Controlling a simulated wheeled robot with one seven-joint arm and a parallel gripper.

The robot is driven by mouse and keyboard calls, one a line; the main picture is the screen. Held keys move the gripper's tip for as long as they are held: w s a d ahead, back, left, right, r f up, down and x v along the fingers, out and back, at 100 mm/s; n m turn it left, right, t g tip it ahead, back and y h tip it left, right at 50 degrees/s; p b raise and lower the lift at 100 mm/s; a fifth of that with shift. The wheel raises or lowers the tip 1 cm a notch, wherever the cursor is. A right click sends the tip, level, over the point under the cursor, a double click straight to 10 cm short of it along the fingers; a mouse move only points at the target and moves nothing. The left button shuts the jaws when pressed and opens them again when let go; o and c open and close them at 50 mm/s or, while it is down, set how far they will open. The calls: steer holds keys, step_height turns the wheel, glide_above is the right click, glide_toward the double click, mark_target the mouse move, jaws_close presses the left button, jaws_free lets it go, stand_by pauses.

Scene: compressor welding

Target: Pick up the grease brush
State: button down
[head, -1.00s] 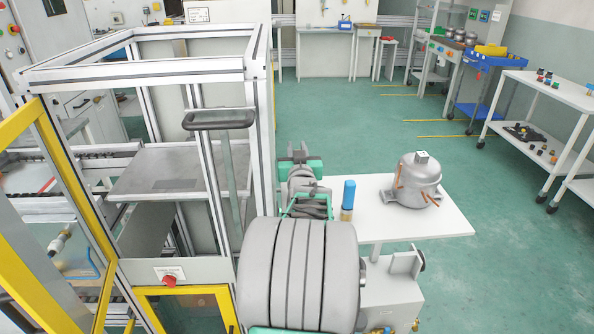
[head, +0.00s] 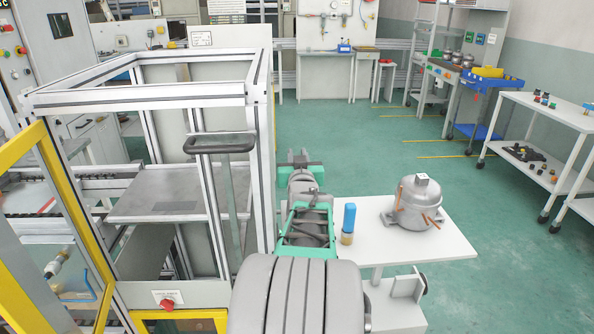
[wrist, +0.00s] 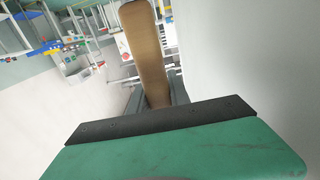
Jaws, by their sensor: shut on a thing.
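A long brown, wood-coloured handle (wrist: 147,45), which looks like the grease brush, is clamped in my gripper in the wrist view. My gripper (wrist: 155,98) is shut on its lower end, and the handle points up in that picture. Bristles do not show there. In the head view my gripper (head: 301,162) is small, at the far end of my arm, left of the white table and beyond its left edge. The brush cannot be made out clearly in that view.
A blue-topped bottle (head: 348,223) stands upright on the white table (head: 440,245), beside a grey compressor (head: 415,203) with copper pipes. An aluminium-framed cell (head: 263,180) stands close to the left of my arm. Green floor (head: 360,150) is clear beyond the table.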

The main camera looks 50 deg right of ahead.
step_height(320, 180, up, 7)
steer(key=s+d+b, duration=0.1)
steer(key=s+d, duration=1.1)
steer(key=s, duration=0.1)
steer(key=shift+s+b, duration=0.3)
steer(key=shift+b, duration=0.1)
